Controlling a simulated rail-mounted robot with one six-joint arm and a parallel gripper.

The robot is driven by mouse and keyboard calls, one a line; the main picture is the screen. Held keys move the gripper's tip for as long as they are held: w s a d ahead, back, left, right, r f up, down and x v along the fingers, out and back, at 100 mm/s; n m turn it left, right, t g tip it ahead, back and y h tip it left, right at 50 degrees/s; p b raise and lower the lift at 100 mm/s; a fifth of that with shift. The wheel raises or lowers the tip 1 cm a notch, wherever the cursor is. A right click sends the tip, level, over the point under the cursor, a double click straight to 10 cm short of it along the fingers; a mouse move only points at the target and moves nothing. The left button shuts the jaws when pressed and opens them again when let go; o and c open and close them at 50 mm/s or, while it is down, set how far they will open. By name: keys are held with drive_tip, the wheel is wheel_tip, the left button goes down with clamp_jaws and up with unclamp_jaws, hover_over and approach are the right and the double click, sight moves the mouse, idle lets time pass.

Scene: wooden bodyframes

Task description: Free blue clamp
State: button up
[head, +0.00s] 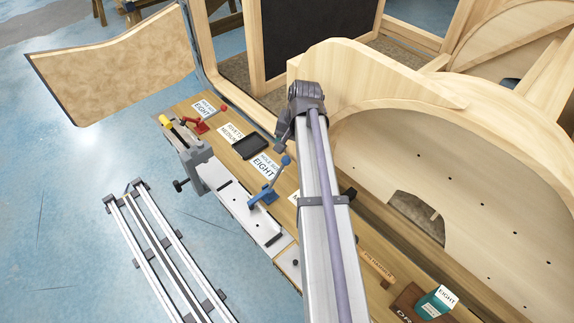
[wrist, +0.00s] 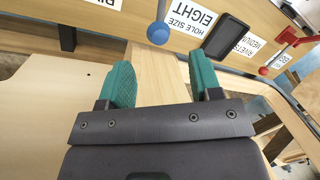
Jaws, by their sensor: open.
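The blue clamp (head: 266,194) stands on the narrow wooden bench, its lever raised and tipped with a blue ball. In the wrist view only part of the lever and its blue ball (wrist: 158,33) show, at the top edge, and the rest is out of frame. My gripper (wrist: 162,82) is open and empty, its two teal fingers spread apart. The ball appears beyond the fingertips, roughly in line with the gap, and is not touched. In the head view my arm's dark wrist shows right of the clamp, and the fingers are hidden.
A red clamp (head: 199,126) stands farther along the bench, near a black tray (head: 251,146) and paper labels. A pale wooden beam (wrist: 158,95) lies below my fingers. Large curved wooden frames (head: 440,150) stand to the right. A grey vise-like fixture (head: 190,150) is at the bench's left edge.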

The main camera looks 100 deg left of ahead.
sight(285, 164)
drive_tip(key=f+b, duration=0.3)
drive_tip(key=s+f+b, duration=0.1)
drive_tip(key=f+b, duration=0.5)
drive_tip(key=f, duration=0.1)
drive_tip(key=shift+s+a, duration=0.2)
drive_tip(key=shift+s, duration=0.1)
drive_tip(key=shift+r, duration=0.1)
clamp_jaws()
